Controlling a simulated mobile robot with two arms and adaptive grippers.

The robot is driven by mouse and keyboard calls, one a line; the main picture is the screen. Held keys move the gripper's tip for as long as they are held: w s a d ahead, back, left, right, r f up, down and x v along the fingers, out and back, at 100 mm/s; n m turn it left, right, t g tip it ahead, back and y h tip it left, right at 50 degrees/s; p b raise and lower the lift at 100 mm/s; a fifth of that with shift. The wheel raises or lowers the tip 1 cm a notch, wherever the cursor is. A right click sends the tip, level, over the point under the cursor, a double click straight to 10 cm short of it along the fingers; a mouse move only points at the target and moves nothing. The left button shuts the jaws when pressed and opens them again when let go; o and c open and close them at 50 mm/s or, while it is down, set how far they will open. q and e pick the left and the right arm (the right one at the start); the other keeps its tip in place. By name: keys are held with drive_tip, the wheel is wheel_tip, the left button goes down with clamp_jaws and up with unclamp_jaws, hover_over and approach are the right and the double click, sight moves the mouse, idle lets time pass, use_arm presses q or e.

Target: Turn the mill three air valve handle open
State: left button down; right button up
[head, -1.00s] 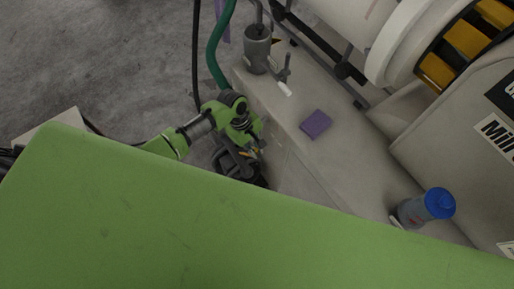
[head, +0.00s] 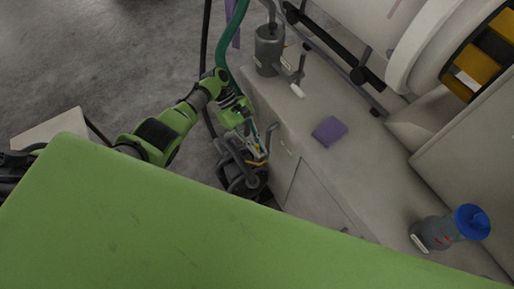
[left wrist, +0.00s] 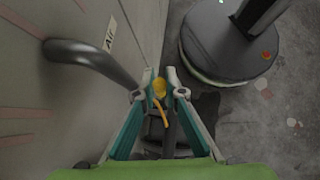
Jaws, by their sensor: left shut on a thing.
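The yellow air valve handle (left wrist: 159,88) shows in the left wrist view, between the fingertips of my left gripper (left wrist: 160,80). The gripper is shut on it. A dark bent pipe (left wrist: 92,54) comes out of the pale cabinet beside it, under a tag reading "Air" (left wrist: 110,33). In the head view, my left gripper (head: 262,152) is low beside the cabinet's end face, and the handle is mostly hidden there. How far the handle is turned cannot be told. My right gripper is not in view.
A green hose (head: 222,50) hangs near my left arm. A round dark base (left wrist: 228,40) stands close by on the floor.

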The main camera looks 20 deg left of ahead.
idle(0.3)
use_arm(q)
drive_tip(key=c, duration=2.1)
unclamp_jaws()
drive_tip(key=shift+a, duration=0.1)
drive_tip(key=v, duration=1.2)
drive_tip(key=shift+f, duration=0.1)
